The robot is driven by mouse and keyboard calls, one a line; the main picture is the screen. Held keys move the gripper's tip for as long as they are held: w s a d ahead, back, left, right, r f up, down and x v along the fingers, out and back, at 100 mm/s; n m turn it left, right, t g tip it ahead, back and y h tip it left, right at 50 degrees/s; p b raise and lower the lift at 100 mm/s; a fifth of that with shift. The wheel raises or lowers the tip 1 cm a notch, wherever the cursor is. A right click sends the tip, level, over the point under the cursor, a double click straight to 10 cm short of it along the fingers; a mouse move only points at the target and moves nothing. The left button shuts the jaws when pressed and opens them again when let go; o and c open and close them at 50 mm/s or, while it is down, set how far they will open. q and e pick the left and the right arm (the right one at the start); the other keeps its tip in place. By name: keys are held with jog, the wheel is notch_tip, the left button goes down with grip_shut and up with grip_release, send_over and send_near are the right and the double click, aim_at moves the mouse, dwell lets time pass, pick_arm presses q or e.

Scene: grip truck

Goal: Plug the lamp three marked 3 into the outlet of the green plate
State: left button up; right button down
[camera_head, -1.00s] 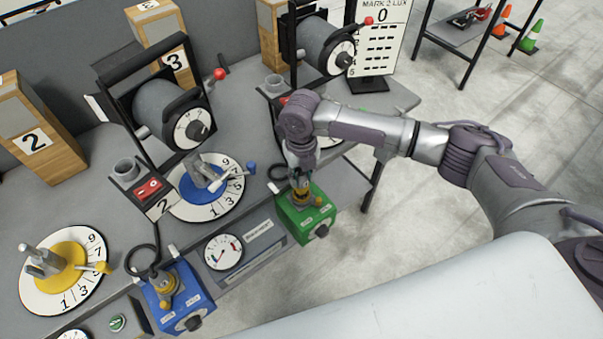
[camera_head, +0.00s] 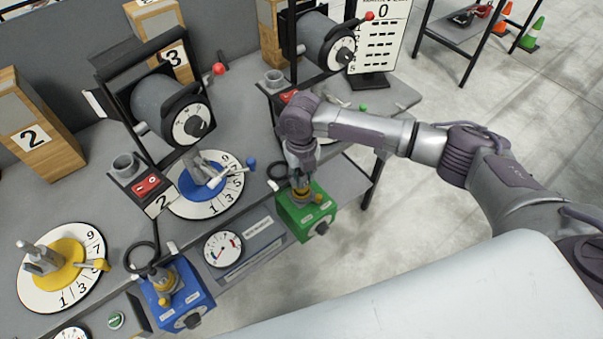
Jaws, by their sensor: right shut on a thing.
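My right gripper (camera_head: 302,182) is at the top of the green box (camera_head: 308,220) on the bench's front edge, pointing down. It is shut on a brass-coloured piece there; the fingers hide most of it, and I cannot tell whether that piece is seated. A black cable loop (camera_head: 279,171) lies just left of the gripper. A card marked 3 (camera_head: 173,60) is on a wooden block at the back; a reel-like unit with a dial (camera_head: 190,122) stands in front of it. I cannot make out which cable belongs to which unit. My left gripper is not in view.
A blue box (camera_head: 180,303) with a similar brass piece and cable loop stands left of the green box. A gauge (camera_head: 223,249) sits between them. Round number dials (camera_head: 205,187) lie on the bench behind.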

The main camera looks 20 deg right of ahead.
aim_at(301, 172)
jog(key=shift+f+b, duration=0.4)
jog(key=shift+f, duration=0.45)
jog(key=c, duration=0.7)
grip_release()
jog(key=o, duration=0.3)
jog(key=shift+r, duration=0.15)
jog(key=shift+r+p, duration=2.45)
jog(key=shift+s+f, duration=0.1)
